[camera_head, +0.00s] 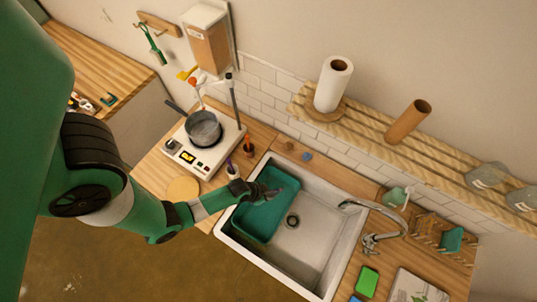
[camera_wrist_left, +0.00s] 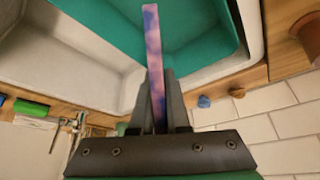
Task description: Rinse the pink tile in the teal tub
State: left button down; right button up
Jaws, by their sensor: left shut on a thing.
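The teal tub (camera_head: 257,225) sits in the left part of the white sink in the head view. It also shows at the top of the left wrist view (camera_wrist_left: 205,35). My left gripper (camera_head: 270,189) is over the tub's far part. In the left wrist view my left gripper (camera_wrist_left: 157,95) is shut on the pink tile (camera_wrist_left: 153,45), seen edge-on as a thin strip mottled pink, purple and blue. The tile overlaps the tub there; I cannot tell whether it touches water or the tub. The tile is too small to make out in the head view. My right gripper is not in view.
The white sink (camera_head: 318,218) has a curved faucet (camera_head: 370,215) at its right. A hot plate (camera_head: 205,150) with a pot (camera_head: 203,128) stands left of it. Jars stand near the sink's left edge. A green sponge (camera_head: 367,280) and a drying rack (camera_head: 440,235) are at right.

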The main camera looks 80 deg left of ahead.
pick_arm(q)
notch_tip(320, 180, down, 16)
jog(key=b, duration=1.4)
jog(key=shift+r, duration=0.2)
jog(key=shift+r, duration=0.1)
dwell(1.2)
notch_tip(320, 180, up, 16)
jog(key=p, duration=1.5)
dwell(1.7)
jog(key=shift+r, duration=1.9)
